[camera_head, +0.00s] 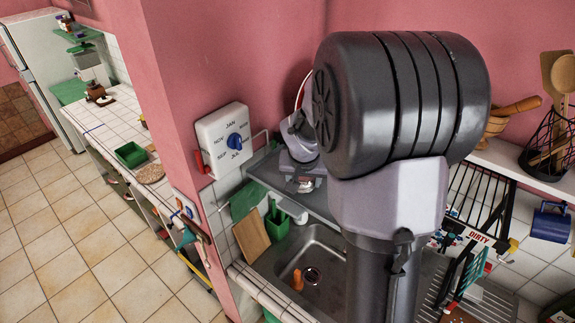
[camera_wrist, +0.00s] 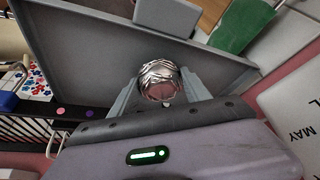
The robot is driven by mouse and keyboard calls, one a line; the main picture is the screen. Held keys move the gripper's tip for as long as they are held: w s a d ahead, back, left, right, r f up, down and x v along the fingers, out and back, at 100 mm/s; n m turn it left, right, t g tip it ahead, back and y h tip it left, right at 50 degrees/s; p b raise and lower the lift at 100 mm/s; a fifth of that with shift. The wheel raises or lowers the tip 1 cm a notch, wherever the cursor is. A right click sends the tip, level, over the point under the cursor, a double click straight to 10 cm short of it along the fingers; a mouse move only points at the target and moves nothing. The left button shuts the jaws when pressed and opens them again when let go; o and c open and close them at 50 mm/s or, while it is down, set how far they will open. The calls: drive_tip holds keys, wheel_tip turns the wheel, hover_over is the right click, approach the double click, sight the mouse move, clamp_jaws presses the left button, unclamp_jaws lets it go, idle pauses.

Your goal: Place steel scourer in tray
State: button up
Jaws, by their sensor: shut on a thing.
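The steel scourer (camera_wrist: 160,80) is a shiny ball of crumpled silver metal. My gripper (camera_wrist: 160,92) is shut on it, with one grey finger on each side. In the head view my gripper (camera_head: 304,178) is partly hidden by my arm, and a small silvery bit at its tip looks like the scourer (camera_head: 306,187). They are over a grey, rimmed, flat surface (camera_head: 264,172) above the sink. It also fills the wrist view behind the scourer (camera_wrist: 85,60). I cannot tell whether this is the tray, or whether the scourer touches it.
The steel sink (camera_head: 325,237) lies below, with a green caddy (camera_head: 277,224) and a wooden board (camera_head: 252,237) beside it. A wall calendar (camera_head: 224,139) is close on the left. A dark wire rack (camera_head: 478,195) is at right. A green box (camera_head: 131,154) stands on the far counter.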

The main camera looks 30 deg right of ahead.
drive_tip(key=shift+w+d+f, duration=0.2)
drive_tip(key=shift+w+f, duration=0.1)
drive_tip(key=shift+f, duration=0.1)
drive_tip(key=shift+s+a+f+b, duration=0.1)
drive_tip(key=shift+s+b, duration=0.1)
drive_tip(key=shift+b, duration=0.1)
drive_tip(key=o, duration=1.3)
drive_tip(key=shift+w, duration=0.15)
